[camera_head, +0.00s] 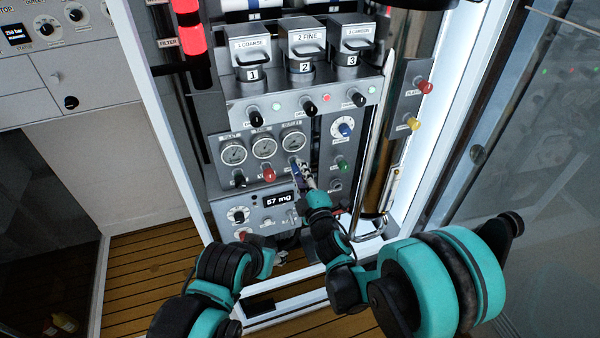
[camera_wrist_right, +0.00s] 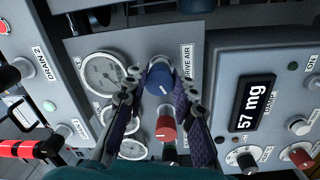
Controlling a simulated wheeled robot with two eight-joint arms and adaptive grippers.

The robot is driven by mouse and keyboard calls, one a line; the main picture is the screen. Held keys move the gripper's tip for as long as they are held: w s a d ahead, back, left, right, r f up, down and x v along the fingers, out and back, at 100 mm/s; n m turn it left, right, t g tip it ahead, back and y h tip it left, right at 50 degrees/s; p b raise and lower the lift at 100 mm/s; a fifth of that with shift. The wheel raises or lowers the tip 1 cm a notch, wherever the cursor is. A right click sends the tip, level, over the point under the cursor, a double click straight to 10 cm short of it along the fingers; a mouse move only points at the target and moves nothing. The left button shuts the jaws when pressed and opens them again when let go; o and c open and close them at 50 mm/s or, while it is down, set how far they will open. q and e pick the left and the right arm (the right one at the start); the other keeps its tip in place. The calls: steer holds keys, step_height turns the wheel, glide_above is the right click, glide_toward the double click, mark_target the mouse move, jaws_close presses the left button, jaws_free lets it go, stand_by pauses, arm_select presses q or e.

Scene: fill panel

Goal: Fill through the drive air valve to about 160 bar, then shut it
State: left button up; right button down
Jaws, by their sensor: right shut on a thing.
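The drive air valve is a blue knob (camera_wrist_right: 160,80) beside a "DRIVE AIR" label in the right wrist view. In the head view the blue knob (camera_head: 295,170) is partly hidden by my right gripper (camera_head: 302,170). In the right wrist view that gripper (camera_wrist_right: 156,82) has one finger on each side of the blue knob and is shut on it. A round gauge (camera_wrist_right: 104,76) sits beside the knob; its reading is too small to tell. In the head view, three gauges include one above the knob (camera_head: 293,143). My left gripper (camera_head: 272,259) is low, apart from the panel knobs.
A red knob (camera_wrist_right: 166,128) is close to the right gripper's fingers. A display (camera_head: 279,199) reads "57 mg". A green knob (camera_head: 342,165) and a blue-centred dial (camera_head: 345,129) are to the right. A vertical metal rail (camera_head: 371,165) stands close to my right arm.

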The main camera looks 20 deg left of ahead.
stand_by(0.3)
steer(key=c, duration=1.2)
jaws_free()
steer(key=shift+v, duration=3.75)
